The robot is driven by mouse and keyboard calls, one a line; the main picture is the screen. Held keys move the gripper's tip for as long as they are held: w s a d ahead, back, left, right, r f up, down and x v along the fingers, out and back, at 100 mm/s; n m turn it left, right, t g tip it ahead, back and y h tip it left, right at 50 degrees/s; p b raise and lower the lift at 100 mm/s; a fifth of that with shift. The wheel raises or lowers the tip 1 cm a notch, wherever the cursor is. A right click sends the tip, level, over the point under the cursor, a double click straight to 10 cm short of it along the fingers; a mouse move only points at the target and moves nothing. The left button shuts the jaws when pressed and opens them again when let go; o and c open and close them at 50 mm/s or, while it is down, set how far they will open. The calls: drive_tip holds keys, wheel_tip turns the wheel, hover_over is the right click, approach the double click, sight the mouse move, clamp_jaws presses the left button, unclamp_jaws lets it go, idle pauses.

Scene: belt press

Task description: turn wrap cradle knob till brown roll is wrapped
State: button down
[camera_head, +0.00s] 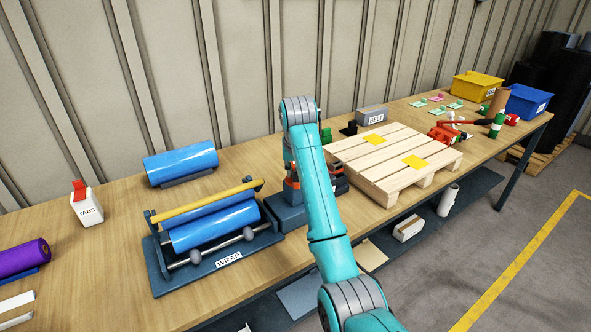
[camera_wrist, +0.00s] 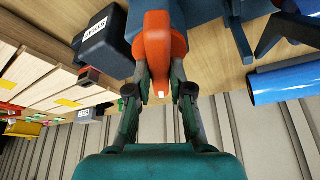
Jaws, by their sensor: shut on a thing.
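The wrap cradle (camera_head: 187,279), a dark blue frame labelled WRAP, stands on the bench left of my arm. A yellow bar (camera_head: 208,201) lies across its back, with a shiny blue roll (camera_head: 213,227) in front; no brown shows on it. An orange-red knob (camera_wrist: 158,45) with a white mark fills the top middle of the wrist view. My gripper (camera_wrist: 160,92) is shut on this knob, a finger on each side. In the head view the knob (camera_head: 291,184) shows at the cradle's right end, partly hidden by my arm.
Right of my arm are a wooden pallet (camera_head: 385,163) and a grey BELT box (camera_head: 371,116). An upright brown roll (camera_head: 498,103) stands far right near bins.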

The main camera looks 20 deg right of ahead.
idle(0.3)
drive_tip(key=c, duration=1)
unclamp_jaws()
drive_tip(key=shift+c, duration=0.2)
wheel_tip(320, 180, up, 10)
drive_tip(key=shift+w+f, duration=0.1)
